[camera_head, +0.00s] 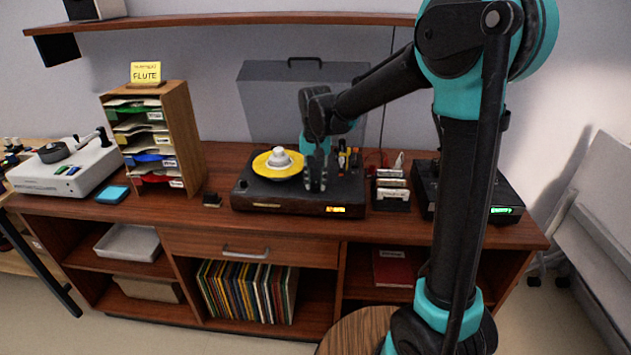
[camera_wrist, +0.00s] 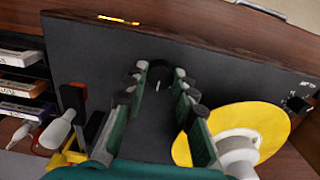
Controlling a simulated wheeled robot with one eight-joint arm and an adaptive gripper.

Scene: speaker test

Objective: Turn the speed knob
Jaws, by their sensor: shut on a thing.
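The turntable (camera_head: 284,204) is a dark box with a wooden front, carrying a yellow disc (camera_head: 262,168) with a white hub. In the wrist view its dark top (camera_wrist: 90,45) holds a round black knob (camera_wrist: 160,72) with a light pointer line. My gripper (camera_wrist: 159,80) has one finger on each side of this knob and is shut on it. In the head view my gripper (camera_head: 317,184) comes down onto the turntable's right part and hides the knob. A second black knob (camera_wrist: 297,104) is near the right edge in the wrist view; its label is too small to read.
A small orange display (camera_head: 336,210) glows on the turntable's front. A rack of cases (camera_head: 391,190) and a black device with a green display (camera_head: 502,210) stand to the right. A wooden sorter (camera_head: 181,130) stands left. Small upright items, one with a white handle (camera_wrist: 55,132), stand near my gripper.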

